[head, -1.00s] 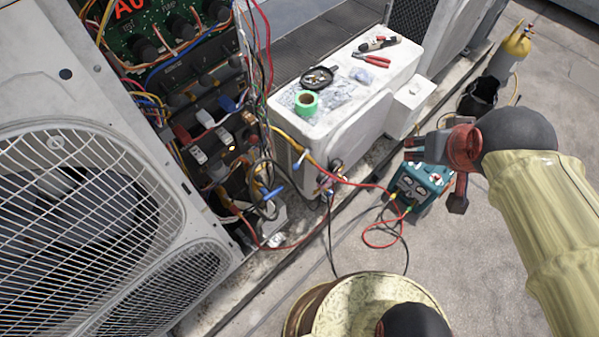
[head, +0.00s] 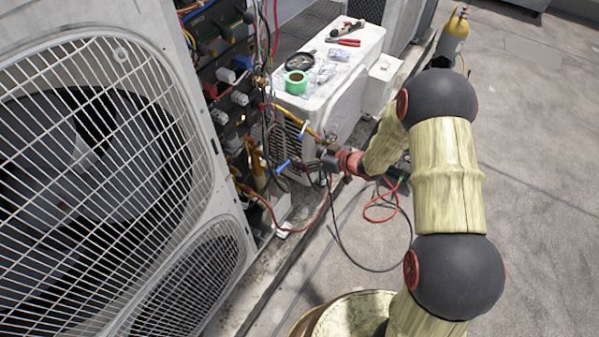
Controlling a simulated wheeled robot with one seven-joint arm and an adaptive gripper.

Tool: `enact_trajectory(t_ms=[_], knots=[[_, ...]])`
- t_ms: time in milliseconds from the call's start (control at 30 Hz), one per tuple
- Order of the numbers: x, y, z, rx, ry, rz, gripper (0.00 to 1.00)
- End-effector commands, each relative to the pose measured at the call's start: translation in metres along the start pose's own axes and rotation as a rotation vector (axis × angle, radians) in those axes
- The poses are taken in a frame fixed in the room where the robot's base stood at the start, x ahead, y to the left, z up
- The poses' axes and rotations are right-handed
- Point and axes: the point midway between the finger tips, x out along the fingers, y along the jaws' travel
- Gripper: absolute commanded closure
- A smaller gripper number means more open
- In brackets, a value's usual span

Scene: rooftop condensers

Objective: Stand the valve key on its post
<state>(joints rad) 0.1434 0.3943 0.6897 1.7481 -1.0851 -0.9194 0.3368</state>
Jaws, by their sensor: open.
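A small blue T-shaped handle (head: 284,165), which looks like the valve key, shows among the pipes and wires beside the open condenser. I cannot tell whether it stands on a post; no separate post is clear. My arm hides most of the teal case behind.
The large condenser with round fan grilles (head: 85,190) fills the left. A white unit (head: 340,75) bears green tape (head: 297,80), pliers (head: 343,43) and a black round dish. Loose red and black leads (head: 380,208) hang below my gripper. Right-hand floor is clear.

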Motion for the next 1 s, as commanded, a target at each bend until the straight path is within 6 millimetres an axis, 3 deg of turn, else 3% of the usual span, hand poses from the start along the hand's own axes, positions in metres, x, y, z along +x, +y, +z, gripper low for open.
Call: enact_trajectory(t_ms=[33, 100, 233, 367, 800, 1000], knots=[[0.009, -0.012, 0.019, 0.018, 0.019, -0.047, 0.11], [0.015, -0.026, 0.033, 0.037, 0.046, -0.098, 0.11], [0.021, -0.041, 0.045, 0.057, 0.074, -0.151, 0.11], [0.029, -0.046, 0.047, 0.06, 0.082, -0.165, 0.11], [0.087, -0.055, 0.042, 0.059, 0.08, -0.163, 0.11], [0.097, -0.056, 0.04, 0.061, 0.08, -0.162, 0.11]])
